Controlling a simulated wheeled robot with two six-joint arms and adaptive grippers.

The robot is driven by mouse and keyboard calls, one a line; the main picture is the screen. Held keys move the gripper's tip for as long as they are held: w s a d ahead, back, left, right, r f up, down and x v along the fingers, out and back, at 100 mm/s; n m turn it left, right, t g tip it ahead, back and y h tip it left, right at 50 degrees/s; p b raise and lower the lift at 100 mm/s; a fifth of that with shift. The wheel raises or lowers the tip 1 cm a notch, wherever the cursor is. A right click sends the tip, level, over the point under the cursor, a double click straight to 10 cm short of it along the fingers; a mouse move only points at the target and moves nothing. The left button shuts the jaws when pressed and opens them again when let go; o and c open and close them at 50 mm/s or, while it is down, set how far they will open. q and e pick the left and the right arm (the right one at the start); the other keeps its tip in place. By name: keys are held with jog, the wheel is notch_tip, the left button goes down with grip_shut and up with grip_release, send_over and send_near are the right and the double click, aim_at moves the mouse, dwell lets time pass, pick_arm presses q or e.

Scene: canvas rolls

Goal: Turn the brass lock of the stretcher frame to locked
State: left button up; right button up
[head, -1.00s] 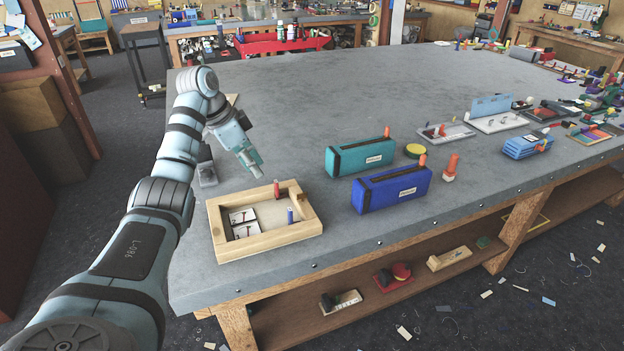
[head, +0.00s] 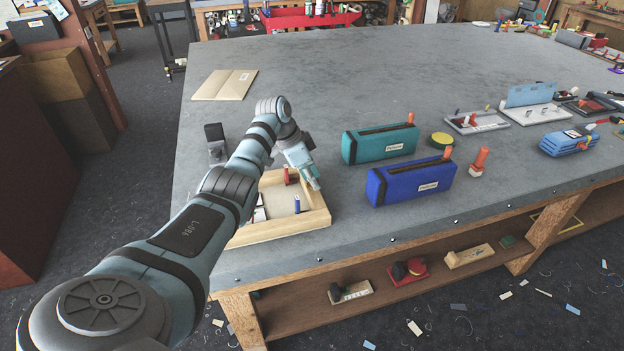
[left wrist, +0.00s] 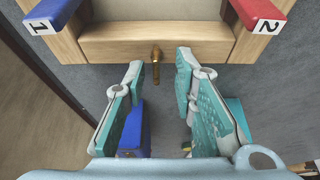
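The wooden stretcher frame (head: 285,232) lies near the table's front left edge, partly hidden by my left arm. A red upright piece (head: 287,175) and a blue one (head: 297,204) stand on it. My left gripper (head: 313,182) is over its right end. In the left wrist view, the brass lock (left wrist: 156,67) is a small upright-looking lever on the frame's wooden bar (left wrist: 165,40). A blue piece marked 1 (left wrist: 50,13) and a red one marked 2 (left wrist: 262,12) flank it. My left gripper (left wrist: 157,75) is open, the lock between its fingertips; contact is unclear. My right gripper is out of view.
A teal case (head: 380,144) and a blue case (head: 411,182) stand right of the frame. The table's middle is clear.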

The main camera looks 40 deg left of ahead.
pick_arm(q)
jog(key=shift+s+r, duration=0.1)
jog(key=shift+s, duration=0.1)
jog(key=shift+s+r, duration=0.1)
jog(key=shift+s, duration=0.05)
jog(key=shift+c, duration=0.4)
grip_shut()
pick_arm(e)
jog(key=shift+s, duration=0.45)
